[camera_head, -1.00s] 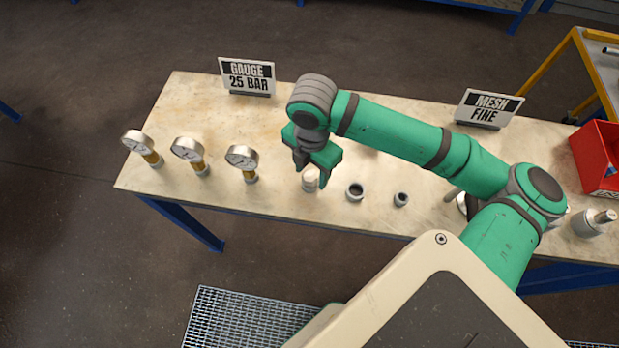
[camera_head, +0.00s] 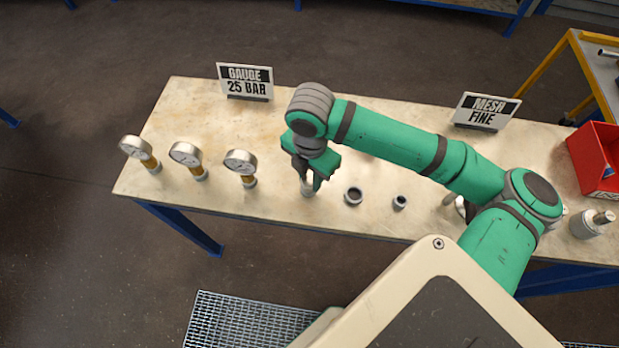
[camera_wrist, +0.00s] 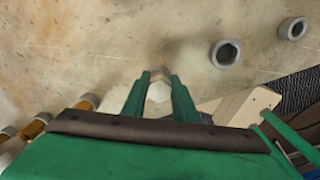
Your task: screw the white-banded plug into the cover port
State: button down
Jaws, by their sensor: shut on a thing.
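My gripper (camera_head: 311,182) is at the front edge of the bench, left of two dark-topped grey ring fittings. In the wrist view my gripper (camera_wrist: 158,98) is shut on a pale plug (camera_wrist: 160,88), with one green finger on each side of it. The plug (camera_head: 307,189) also shows between the fingers in the head view, low over or on the bench top. Whether it touches the bench, and its white band, I cannot make out clearly. The cover port cannot be picked out; my arm covers part of the bench on the right.
Three pressure gauges (camera_head: 186,154) stand to the left on the bench (camera_head: 190,105). A larger ring (camera_head: 353,196) and a smaller ring (camera_head: 400,202) stand to the right. Signs (camera_head: 246,82) (camera_head: 485,112) stand at the back. A red bin (camera_head: 598,158) and grey fitting (camera_head: 590,223) are far right.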

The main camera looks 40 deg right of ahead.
jog(key=shift+r, duration=0.4)
notch_tip(320, 180, up, 2)
jog(key=shift+s+d+r, duration=0.1)
jog(key=shift+s+r, duration=0.05)
jog(key=shift+r, duration=0.05)
jog(key=s+d+r, duration=0.1)
jog(key=s+r, duration=0.8)
jog(key=s, duration=0.4)
jog(key=shift+s+r, duration=0.2)
jog(key=shift+s, duration=0.15)
jog(key=shift+w, duration=0.1)
